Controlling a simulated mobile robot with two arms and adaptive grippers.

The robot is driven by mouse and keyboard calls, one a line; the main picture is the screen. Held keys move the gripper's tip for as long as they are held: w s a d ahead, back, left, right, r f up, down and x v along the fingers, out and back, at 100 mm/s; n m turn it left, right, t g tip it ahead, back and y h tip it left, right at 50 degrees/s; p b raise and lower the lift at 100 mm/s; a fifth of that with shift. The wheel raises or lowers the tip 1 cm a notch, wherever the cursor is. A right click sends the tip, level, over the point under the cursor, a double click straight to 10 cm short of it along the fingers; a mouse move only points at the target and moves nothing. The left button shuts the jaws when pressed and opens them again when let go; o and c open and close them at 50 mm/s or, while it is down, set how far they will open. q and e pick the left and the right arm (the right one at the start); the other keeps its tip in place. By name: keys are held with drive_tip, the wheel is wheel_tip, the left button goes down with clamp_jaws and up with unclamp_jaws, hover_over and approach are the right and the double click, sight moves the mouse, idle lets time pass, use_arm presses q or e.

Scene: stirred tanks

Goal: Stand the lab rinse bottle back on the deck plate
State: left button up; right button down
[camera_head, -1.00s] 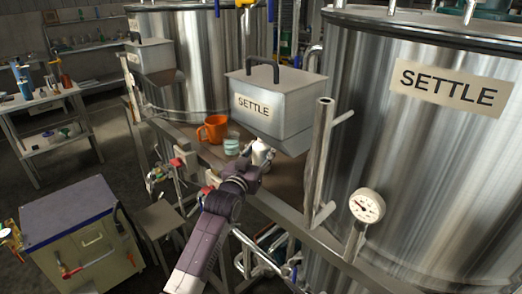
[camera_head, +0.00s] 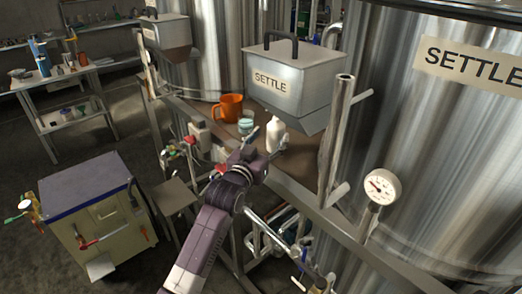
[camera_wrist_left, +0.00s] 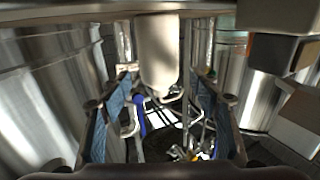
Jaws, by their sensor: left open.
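The white lab rinse bottle (camera_head: 276,135) looks upright at the brown deck plate (camera_head: 302,158), to the right of a clear cup. I cannot tell whether its base touches the plate. My left gripper (camera_head: 266,147) is open at the bottle, its fingers to either side and the bottle's lower part partly hidden. In the left wrist view the pale bottle (camera_wrist_left: 158,48) is centred between and beyond the two blue-padded fingers (camera_wrist_left: 160,100), with gaps on both sides. My right gripper is not in view.
An orange mug (camera_head: 230,107) and a clear cup with pale blue contents (camera_head: 246,126) stand left of the bottle. A metal SETTLE box (camera_head: 290,80) overhangs behind it. An upright pipe (camera_head: 334,140) and gauge (camera_head: 382,186) stand to the right. Large steel tanks (camera_head: 440,150) close off the back.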

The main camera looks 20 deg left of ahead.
use_arm(q)
drive_tip(key=s+a, duration=0.1)
drive_tip(key=s, duration=0.6)
drive_tip(key=shift+b, duration=0.4)
